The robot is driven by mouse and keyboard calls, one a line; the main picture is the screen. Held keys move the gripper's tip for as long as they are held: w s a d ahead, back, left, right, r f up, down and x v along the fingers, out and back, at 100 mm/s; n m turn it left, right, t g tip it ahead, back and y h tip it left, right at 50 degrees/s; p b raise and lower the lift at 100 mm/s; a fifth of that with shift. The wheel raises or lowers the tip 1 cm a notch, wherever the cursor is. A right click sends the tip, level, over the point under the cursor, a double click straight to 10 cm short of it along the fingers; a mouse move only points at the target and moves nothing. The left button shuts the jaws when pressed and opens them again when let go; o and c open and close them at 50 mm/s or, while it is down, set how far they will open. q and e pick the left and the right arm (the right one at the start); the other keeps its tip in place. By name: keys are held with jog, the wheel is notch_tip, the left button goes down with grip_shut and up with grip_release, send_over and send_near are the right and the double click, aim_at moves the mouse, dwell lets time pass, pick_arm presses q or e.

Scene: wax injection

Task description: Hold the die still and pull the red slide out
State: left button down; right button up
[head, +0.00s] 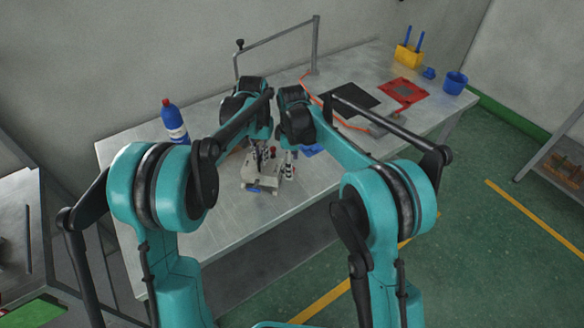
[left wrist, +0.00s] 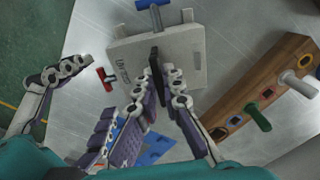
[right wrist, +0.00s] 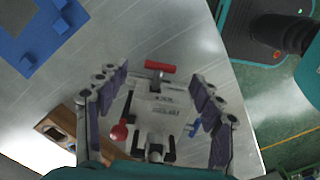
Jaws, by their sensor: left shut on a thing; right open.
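The pale grey die (left wrist: 178,55) lies on the metal table, lettering on its face. It also shows in the right wrist view (right wrist: 160,108) and small in the head view (head: 262,178). My left gripper (left wrist: 158,80) is shut on a narrow black part that stands on the die. The red slide's handle (right wrist: 160,67) is a short red bar on the die's side; it shows too in the left wrist view (left wrist: 107,76). My right gripper (right wrist: 157,85) is open, its fingers spread either side of the die and red handle, apart from the handle. A blue handle (left wrist: 150,3) is at another side.
A blue tray (right wrist: 38,35) lies nearby. A blue bottle (head: 172,120), black mat (head: 350,98) and red mat (head: 403,90) are farther off. The table's near-left area is clear.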

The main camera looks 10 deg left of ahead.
jog(key=shift+f, duration=1.1)
jog(key=c, duration=1.5)
pick_arm(q)
jog(key=shift+a, duration=0.1)
pick_arm(e)
jog(key=shift+s+d, duration=0.1)
jog(key=shift+d, duration=1.25)
grip_shut()
jog(key=o, duration=1.5)
grip_release()
jog(key=shift+r, duration=0.1)
